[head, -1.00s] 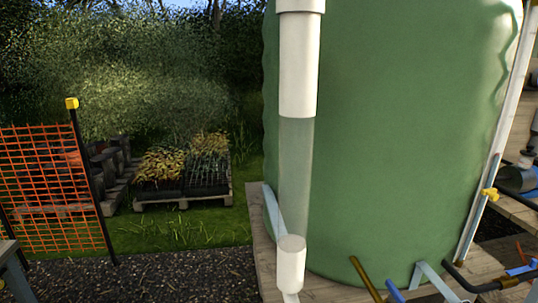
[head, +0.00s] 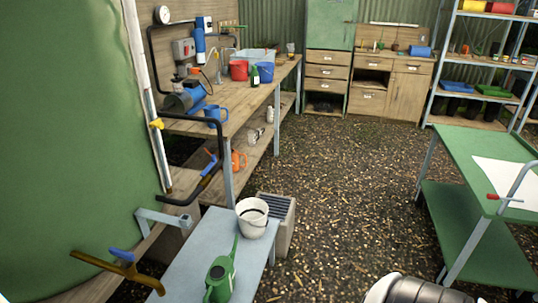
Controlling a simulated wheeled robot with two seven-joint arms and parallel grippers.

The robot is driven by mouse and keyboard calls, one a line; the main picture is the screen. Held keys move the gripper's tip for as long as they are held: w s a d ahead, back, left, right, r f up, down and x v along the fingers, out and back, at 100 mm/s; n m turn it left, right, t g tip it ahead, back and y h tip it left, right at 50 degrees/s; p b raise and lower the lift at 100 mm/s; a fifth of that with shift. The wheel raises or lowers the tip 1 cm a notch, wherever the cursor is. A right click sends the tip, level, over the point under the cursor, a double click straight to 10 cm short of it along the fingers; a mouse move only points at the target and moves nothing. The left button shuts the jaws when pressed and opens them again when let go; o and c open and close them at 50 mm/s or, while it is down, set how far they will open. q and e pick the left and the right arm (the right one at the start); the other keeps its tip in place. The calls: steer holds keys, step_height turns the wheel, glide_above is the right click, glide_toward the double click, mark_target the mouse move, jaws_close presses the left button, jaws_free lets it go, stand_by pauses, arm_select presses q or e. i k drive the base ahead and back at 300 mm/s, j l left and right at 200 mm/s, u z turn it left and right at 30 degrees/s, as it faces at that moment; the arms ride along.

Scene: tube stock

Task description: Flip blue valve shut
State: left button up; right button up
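Two blue-handled valves show in the head view. One is a blue handle (head: 122,254) on a brass tap (head: 136,271) low at the front of the green tank. The other is a blue lever (head: 208,166) on the black pipe (head: 205,186) right of the tank, beneath the wooden bench. I cannot tell which one the task names, or whether either is open or shut. Neither of my grippers is in view. A rounded grey and white part at the bottom edge may be my own arm.
The green tank (head: 65,130) fills the left. A grey-blue bench (head: 185,262) near the tap bears a green watering can (head: 219,277) and a white bucket (head: 252,218). A green table (head: 480,160) stands right. The gravel floor (head: 340,180) between is mostly clear.

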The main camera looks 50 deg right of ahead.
mark_target(214, 158)
steer(key=z, duration=1.15)
steer(key=i+l, duration=0.4)
steer(key=i+l+u, duration=0.15)
steer(key=i+l, duration=0.7)
steer(key=l, duration=0.15)
steer(key=i+l+u, duration=0.1)
steer(key=i+l, duration=0.25)
steer(key=l, duration=0.15)
steer(key=i+l+u, duration=0.1)
steer(key=i+l, duration=0.3)
steer(key=l, duration=0.1)
